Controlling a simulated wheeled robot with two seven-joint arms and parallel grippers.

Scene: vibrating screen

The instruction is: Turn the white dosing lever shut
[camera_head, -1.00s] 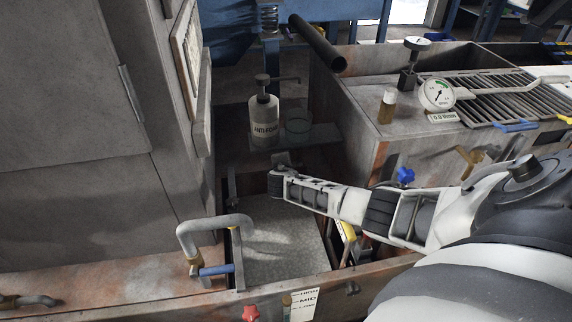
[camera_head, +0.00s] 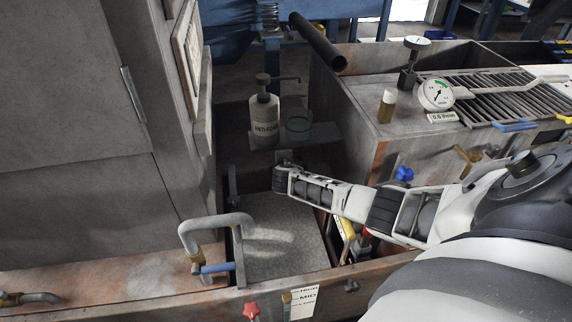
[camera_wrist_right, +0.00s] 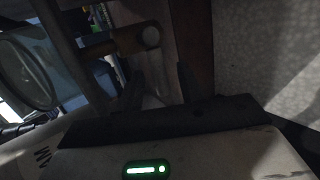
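I cannot make out the white dosing lever for certain; a small grey fitting (camera_head: 285,157) shows just behind my right gripper. My right gripper (camera_head: 281,180) reaches in from the right, above the grey speckled plate, below the anti-foam bottle (camera_head: 264,120). In the right wrist view, its two dark fingers (camera_wrist_right: 157,88) stand apart, with a dim pale patch between them that I cannot identify. A brass-coloured fitting with a pale round end (camera_wrist_right: 150,37) lies beyond the fingertips. Whether a finger touches anything is too dark to tell. My left gripper is out of view.
A speckled plate (camera_head: 285,245) lies below my right gripper. A bent grey pipe with a blue handle (camera_head: 217,268) stands at its left. A glass beaker (camera_head: 299,125) stands beside the bottle. A round gauge (camera_head: 436,94) and blue knob (camera_head: 404,174) are right. A cabinet (camera_head: 75,90) walls the left.

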